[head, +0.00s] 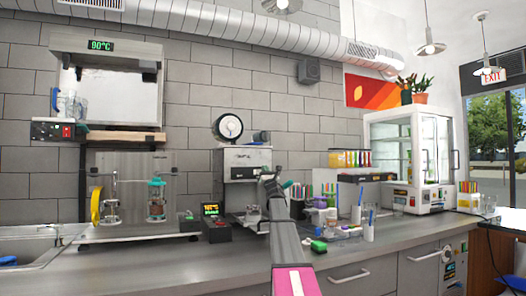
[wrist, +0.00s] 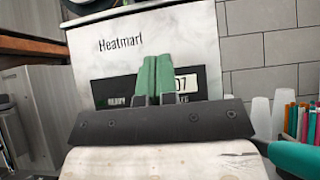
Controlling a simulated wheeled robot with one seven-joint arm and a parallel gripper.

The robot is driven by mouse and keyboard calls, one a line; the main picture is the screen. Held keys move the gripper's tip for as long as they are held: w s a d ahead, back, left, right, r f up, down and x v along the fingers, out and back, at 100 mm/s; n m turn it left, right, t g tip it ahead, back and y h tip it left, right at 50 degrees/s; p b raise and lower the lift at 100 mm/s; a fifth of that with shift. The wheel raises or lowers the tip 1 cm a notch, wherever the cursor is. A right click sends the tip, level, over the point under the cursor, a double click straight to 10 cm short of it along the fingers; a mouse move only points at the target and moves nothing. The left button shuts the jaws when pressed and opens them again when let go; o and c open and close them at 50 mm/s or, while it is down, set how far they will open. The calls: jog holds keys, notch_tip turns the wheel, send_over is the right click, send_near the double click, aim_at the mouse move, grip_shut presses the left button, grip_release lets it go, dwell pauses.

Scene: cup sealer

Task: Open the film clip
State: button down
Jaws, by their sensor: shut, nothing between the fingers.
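The cup sealer (head: 240,164) stands on the counter against the tiled wall, with a round white and black film roll (head: 228,127) on top. A small dark and blue part (head: 261,137) sits beside the roll; I cannot tell whether it is the film clip. My gripper (wrist: 155,72) shows green fingertips pressed together, empty, in front of the white "Heatmart" panel (wrist: 175,40) and its dark display. Whether the tips touch the panel is unclear. In the head view, my arm's end covers part of the sealer's right front.
Left of the sealer stands a machine with glass and teal parts (head: 157,198). Bottles and cups (head: 325,215) crowd the counter to the right, before a white glass cabinet (head: 408,160). A teal rounded part (wrist: 294,158) is at lower right in the wrist view.

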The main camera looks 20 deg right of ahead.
jog(key=shift+w, duration=0.1)
dwell(0.3)
jog(key=x, duration=0.9)
jog(key=shift+w+r, duration=0.25)
jog(key=shift+w, duration=0.1)
notch_tip(320, 180, up, 3)
jog(key=shift+f, duration=0.15)
jog(key=shift+r, duration=0.75)
jog(key=shift+d+r+n+y, duration=0.15)
jog(key=shift+n+y, duration=0.65)
jog(key=shift+n, duration=0.1)
jog(key=shift+d+r+n+y, duration=0.1)
jog(key=shift+n+y, duration=0.7)
jog(key=shift+n, duration=0.1)
jog(key=shift+d+r+n+g+y, duration=0.1)
jog(key=shift+r+n+g+y, duration=0.8)
jog(key=shift+n+g+y, duration=1.5)
jog(key=shift+r+n+g+y, duration=0.9)
jog(key=shift+n+g+y, duration=0.25)
jog(key=shift+n, duration=2.45)
jog(key=shift+r+n+g+y, duration=0.85)
jog(key=shift+n+g+y, duration=0.9)
jog(key=shift+n, duration=1.25)
